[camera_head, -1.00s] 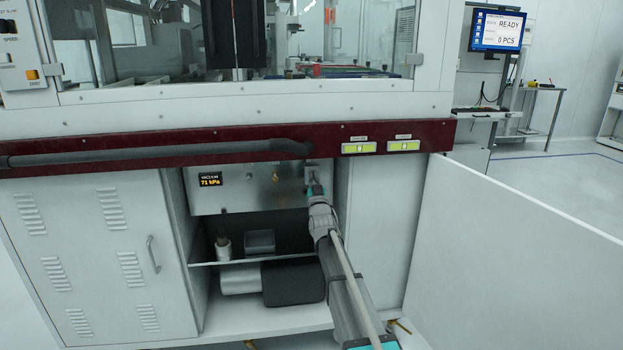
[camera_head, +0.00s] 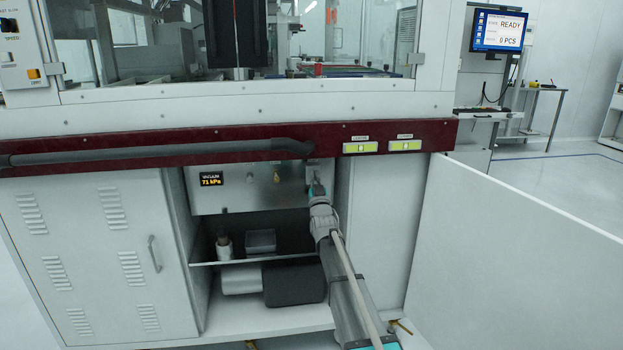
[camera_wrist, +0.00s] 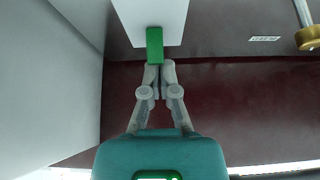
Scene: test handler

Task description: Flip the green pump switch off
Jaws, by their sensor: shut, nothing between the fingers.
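The green pump switch (camera_wrist: 155,45) shows in the wrist view as a green lever on a white housing (camera_wrist: 150,15). My gripper (camera_wrist: 159,66) is shut with nothing between its fingers. Its fingertips are right at the near end of the green lever and look to be touching or almost touching it. In the head view my gripper (camera_head: 315,186) is at the right end of the grey panel inside the open cabinet, under the dark red beam. There my arm and gripper hide most of the switch.
A vacuum display (camera_head: 211,180) reading 71 kPa is on the panel's left. Below is a shelf (camera_head: 255,261) with containers. The open door (camera_head: 510,245) stands at right.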

